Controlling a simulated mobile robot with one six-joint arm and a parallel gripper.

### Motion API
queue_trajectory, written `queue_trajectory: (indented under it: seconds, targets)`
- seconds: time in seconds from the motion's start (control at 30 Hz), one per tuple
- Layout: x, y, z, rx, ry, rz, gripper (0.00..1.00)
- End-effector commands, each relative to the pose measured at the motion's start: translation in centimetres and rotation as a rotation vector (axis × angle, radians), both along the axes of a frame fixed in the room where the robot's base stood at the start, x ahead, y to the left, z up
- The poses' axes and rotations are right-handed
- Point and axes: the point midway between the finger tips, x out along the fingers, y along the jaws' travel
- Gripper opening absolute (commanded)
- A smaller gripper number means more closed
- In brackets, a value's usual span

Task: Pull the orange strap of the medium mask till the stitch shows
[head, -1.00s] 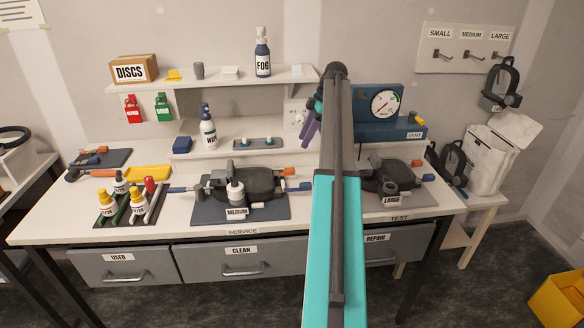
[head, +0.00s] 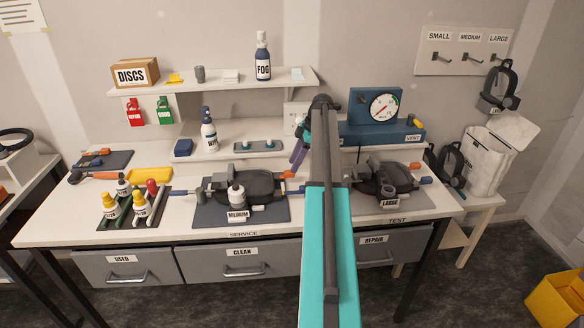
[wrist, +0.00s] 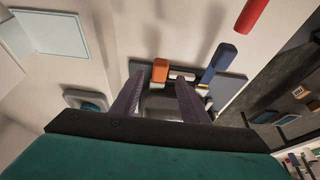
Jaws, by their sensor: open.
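The medium mask (head: 262,183) lies on a dark mat behind the MEDIUM label. Its orange strap end (head: 287,175) sticks out at the right rear, above a blue end (head: 299,187). My gripper (head: 296,160) hangs just above and behind the orange end, purple fingers pointing down. In the wrist view my gripper (wrist: 157,77) is open and empty. The orange end (wrist: 160,70) appears between the fingertips, near the left one; contact cannot be told. The blue end (wrist: 217,63) is right of the right finger. No stitch can be made out.
The large mask (head: 385,178) lies on its own mat to the right, beyond my arm. Bottles in a rack (head: 135,205) stand at the left. A raised shelf (head: 220,154) and the blue gauge unit (head: 376,108) are behind.

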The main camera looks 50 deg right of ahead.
Motion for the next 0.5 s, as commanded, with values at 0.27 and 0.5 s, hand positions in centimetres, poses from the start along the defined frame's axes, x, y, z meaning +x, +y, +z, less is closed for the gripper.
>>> queue_trajectory:
  seconds: [0.27,0.5]
  targets:
    - [0.7,0.9,-2.6,0.000,0.000,0.000,0.41]
    - [0.9,1.1,-3.6,0.000,0.000,-0.001,0.41]
